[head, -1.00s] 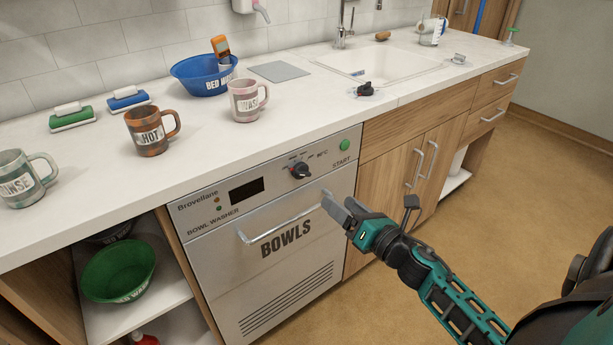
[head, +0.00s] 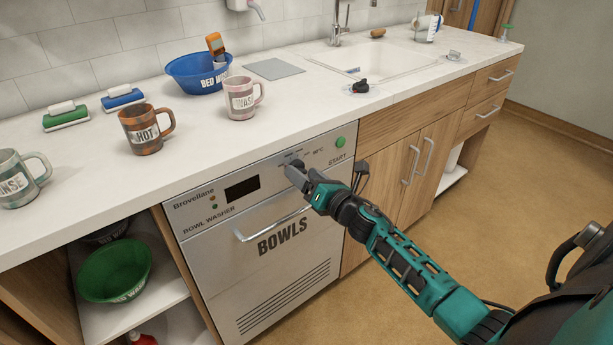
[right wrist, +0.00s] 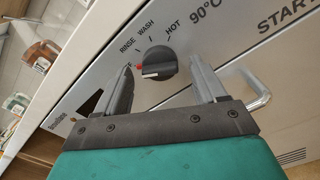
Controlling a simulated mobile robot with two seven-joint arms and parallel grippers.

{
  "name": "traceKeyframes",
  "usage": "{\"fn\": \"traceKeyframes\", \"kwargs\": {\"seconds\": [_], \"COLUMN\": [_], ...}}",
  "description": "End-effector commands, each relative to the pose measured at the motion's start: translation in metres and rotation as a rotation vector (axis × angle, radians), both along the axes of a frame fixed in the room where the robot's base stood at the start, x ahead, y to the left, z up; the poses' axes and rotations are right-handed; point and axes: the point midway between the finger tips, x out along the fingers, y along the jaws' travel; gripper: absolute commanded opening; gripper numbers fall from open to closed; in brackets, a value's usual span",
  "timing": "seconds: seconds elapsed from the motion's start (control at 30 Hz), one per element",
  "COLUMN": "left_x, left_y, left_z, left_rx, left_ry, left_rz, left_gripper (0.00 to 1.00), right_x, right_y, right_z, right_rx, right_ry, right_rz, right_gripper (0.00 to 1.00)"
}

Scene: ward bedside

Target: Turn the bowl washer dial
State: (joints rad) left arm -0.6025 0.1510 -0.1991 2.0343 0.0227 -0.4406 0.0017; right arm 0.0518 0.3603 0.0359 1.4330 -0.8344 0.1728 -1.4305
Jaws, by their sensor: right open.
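The bowl washer (head: 255,290) is a steel-fronted machine under the counter. Its black dial (right wrist: 158,63) shows in the right wrist view, with RINSE, WASH, HOT and 90°C marked around it and a red mark at its left. In the head view the dial is mostly hidden by my right gripper (head: 291,172). In the right wrist view my right gripper (right wrist: 163,80) is open, its two fingers on either side of the dial with gaps between. I cannot tell whether the fingertips reach as deep as the dial. My left gripper is not in view.
A green START button (head: 340,142) is right of the dial. The door handle (head: 270,226) sticks out below the panel. Mugs, including the HOT mug (head: 143,135), and a blue bowl (head: 190,82) stand on the counter above. A green bowl (head: 113,274) sits on the left shelf.

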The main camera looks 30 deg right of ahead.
Motion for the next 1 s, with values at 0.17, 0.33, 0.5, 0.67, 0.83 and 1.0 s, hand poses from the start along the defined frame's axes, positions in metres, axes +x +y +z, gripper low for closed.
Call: {"fn": "traceKeyframes", "kwargs": {"seconds": [0.17,0.33,0.5,0.67,0.83,1.0], "left_x": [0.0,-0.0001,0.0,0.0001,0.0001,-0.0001], "left_y": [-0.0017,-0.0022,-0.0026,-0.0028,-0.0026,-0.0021], "left_z": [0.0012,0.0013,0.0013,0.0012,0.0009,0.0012], "left_rx": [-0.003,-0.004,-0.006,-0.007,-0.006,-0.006], "left_ry": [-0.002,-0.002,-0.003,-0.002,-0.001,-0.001], "left_rz": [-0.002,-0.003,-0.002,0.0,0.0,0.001], "left_gripper": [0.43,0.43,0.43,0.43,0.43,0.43], "right_x": [-0.0001,-0.0003,-0.0003,-0.0003,-0.0004,-0.0004], "right_y": [0.0001,0.0001,0.0001,0.0001,0.0001,0.0001], "right_z": [0.0,0.0,0.0,0.0,0.0,0.0002], "right_rx": [0.0,0.0,0.0,0.0,0.004,0.04], "right_ry": [0.0,0.0,0.0,0.0,0.0,0.003], "right_rz": [0.0,0.0,0.0,0.0,0.0,0.0], "right_gripper": [0.65,0.49,0.33,0.18,0.14,0.14]}}
